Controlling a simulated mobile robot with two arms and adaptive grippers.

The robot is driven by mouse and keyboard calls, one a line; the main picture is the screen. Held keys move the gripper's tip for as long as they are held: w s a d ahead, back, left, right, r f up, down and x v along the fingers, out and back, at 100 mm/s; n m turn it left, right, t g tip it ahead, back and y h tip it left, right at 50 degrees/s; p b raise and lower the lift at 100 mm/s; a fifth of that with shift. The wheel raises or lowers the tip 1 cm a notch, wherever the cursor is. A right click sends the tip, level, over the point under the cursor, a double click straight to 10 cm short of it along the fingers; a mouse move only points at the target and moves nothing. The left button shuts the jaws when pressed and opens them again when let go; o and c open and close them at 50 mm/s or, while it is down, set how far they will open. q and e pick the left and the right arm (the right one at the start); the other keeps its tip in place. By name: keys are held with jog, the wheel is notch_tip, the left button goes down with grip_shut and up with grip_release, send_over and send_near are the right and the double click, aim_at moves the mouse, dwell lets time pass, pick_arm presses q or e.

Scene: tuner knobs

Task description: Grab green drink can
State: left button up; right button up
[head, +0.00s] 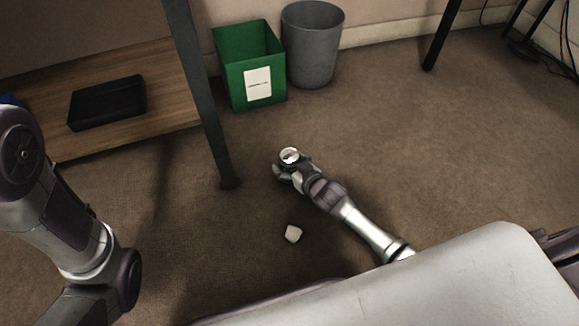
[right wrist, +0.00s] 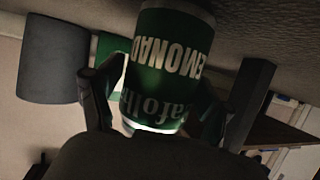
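The green drink can shows large in the right wrist view (right wrist: 170,65), with white lemonade lettering upside down in the picture. In the head view its pale round top (head: 289,155) shows at the end of my right arm. My right gripper (head: 284,170) is at the can, low over the carpet, with a dark finger on either side of it. In the right wrist view the right gripper (right wrist: 162,95) flanks the can closely, but whether both fingers press on it is unclear. My left arm shows at the left; its gripper is out of view.
A green bin (head: 249,68) and a grey bin (head: 311,45) stand by the wall. A dark table leg (head: 205,110) and a wooden shelf (head: 155,117) with a black box (head: 107,102) are at left. A small white object (head: 293,233) lies on the carpet. Carpet is clear at right.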

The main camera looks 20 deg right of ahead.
jog(key=c, duration=0.4)
